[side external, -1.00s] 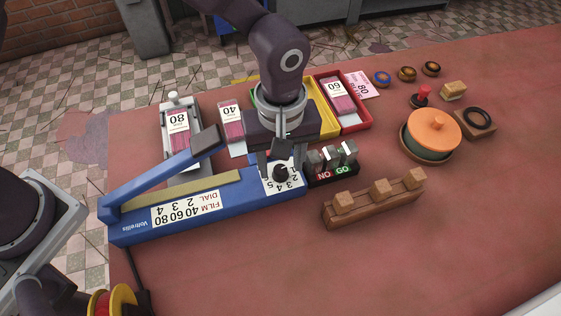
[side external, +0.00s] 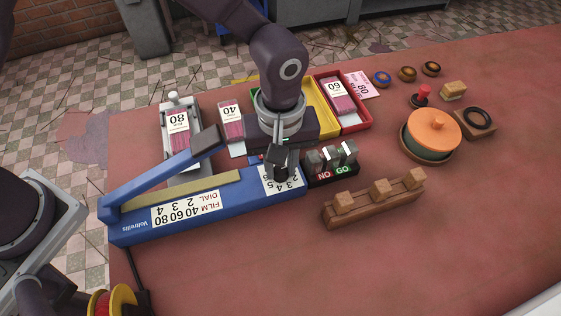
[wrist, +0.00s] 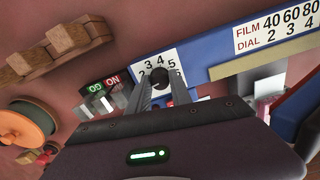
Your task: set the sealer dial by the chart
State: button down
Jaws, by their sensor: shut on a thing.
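The blue sealer (side external: 205,210) lies along the left of the table, its lever arm raised. Its chart (side external: 187,208) pairs film 40, 60, 80 with dial 2, 3, 4, and also shows in the wrist view (wrist: 279,30). The black dial knob (wrist: 160,77) sits on a white numbered plate (wrist: 147,61) at the sealer's right end. My gripper (wrist: 164,88) is shut on the knob from above, a finger on each side. The knob's pointer is hidden, so I cannot tell its setting. A packet marked 80 (side external: 178,126) lies in a grey tray beside the sealer.
NO/GO switches (side external: 332,163) stand close right of the dial. A wooden rack (side external: 374,199) lies in front. A 40 packet (side external: 231,118), a red tray (side external: 355,126) with a 60 packet and a pink 80 card (side external: 363,87) lie behind. The front right table is clear.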

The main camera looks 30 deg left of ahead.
jog(key=m, duration=0.5)
jog(key=shift+m, duration=0.4)
jog(key=m, duration=1.1)
jog(key=shift+m, duration=0.3)
jog(key=m, duration=0.5)
jog(key=shift+m, duration=0.3)
jog(key=c, duration=1.2)
grip_release()
jog(key=shift+o, duration=0.2)
